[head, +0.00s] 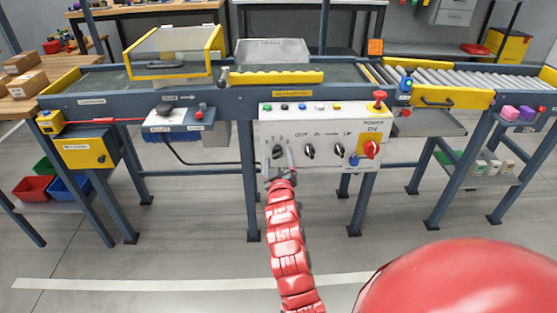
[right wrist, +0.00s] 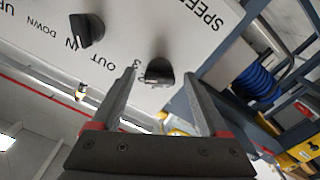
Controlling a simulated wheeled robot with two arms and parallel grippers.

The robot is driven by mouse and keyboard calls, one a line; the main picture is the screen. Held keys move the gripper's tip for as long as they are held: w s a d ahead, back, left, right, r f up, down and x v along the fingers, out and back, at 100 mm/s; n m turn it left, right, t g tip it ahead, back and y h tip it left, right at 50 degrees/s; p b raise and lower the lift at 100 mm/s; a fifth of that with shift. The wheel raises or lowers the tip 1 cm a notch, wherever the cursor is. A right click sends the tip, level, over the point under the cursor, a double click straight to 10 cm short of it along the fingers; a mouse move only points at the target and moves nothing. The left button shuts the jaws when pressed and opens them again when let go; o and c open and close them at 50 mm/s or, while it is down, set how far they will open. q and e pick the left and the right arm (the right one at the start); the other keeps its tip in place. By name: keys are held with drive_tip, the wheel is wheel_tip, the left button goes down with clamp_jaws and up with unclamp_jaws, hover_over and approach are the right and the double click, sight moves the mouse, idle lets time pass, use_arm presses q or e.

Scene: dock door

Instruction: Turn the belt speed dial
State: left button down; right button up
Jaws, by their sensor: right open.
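The belt speed dial (head: 278,152) is a black round knob at the left end of the knob row on the white control panel (head: 330,122). In the right wrist view the dial (right wrist: 158,72) has a pale pointer line, with part of the word SPEED printed nearby. My right gripper (head: 284,170) is at the panel's lower left, just below the dial. In the right wrist view its open fingers (right wrist: 160,76) point at the panel, one on either side of the dial, with gaps showing. Contact cannot be seen. My left gripper is not in view.
Right of the dial are two more black knobs (head: 310,151) and a red power switch (head: 371,149). A red mushroom button (head: 379,97) stands on the panel's top right. The floor in front is clear.

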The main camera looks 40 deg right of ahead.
drive_tip(key=p+v, duration=0.2)
drive_tip(key=v, duration=1.5)
drive_tip(key=shift+s, duration=0.25)
